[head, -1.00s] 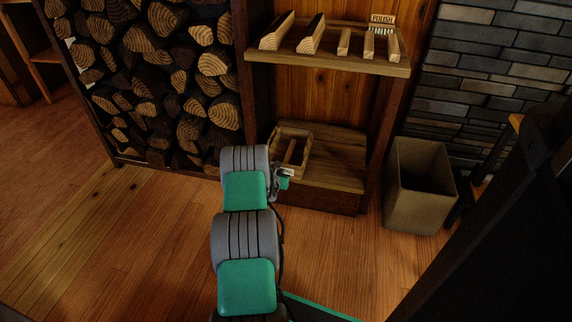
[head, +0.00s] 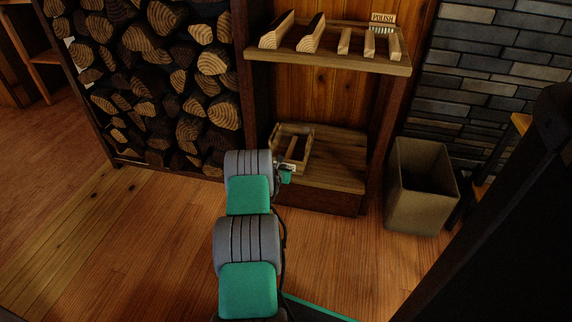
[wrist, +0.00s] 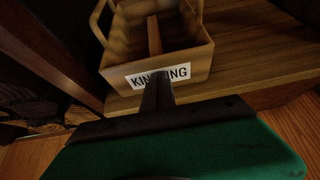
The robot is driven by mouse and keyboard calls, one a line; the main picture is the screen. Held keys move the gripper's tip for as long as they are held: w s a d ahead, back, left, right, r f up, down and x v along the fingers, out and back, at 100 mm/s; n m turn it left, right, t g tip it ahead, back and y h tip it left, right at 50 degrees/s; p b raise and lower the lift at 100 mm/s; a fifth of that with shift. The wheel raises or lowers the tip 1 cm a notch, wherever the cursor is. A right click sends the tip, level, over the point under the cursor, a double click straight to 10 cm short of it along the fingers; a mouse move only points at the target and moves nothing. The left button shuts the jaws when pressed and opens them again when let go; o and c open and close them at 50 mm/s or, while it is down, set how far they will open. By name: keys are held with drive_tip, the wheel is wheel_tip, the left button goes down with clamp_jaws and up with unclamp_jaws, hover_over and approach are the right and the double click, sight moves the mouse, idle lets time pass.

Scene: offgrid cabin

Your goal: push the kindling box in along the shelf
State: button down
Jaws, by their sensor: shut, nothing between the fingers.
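The kindling box (head: 294,144) is a small wooden open carrier with a handle. It sits at the left end of the low wooden shelf (head: 338,165). In the wrist view the box (wrist: 190,66) shows its front wall with a white label, partly covered by my fingers. My gripper (wrist: 157,82) is shut and empty, its fingertips at the middle of the label. They look to be touching the front wall or very near it; I cannot tell which. In the head view my arm hides the box's lower left and most of my gripper.
A dark upright post (head: 243,80) stands close left of the box, beside the stacked firewood (head: 160,80). A bin (head: 418,185) stands at right. The low shelf is bare right of the box.

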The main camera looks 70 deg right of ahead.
drive_tip(key=shift+d, duration=0.3)
drive_tip(key=shift+a, duration=0.15)
drive_tip(key=s+a+p, duration=0.1)
drive_tip(key=a+p, duration=0.3)
drive_tip(key=a, duration=0.3)
drive_tip(key=shift+a+p, duration=0.35)
drive_tip(key=shift+p, duration=0.05)
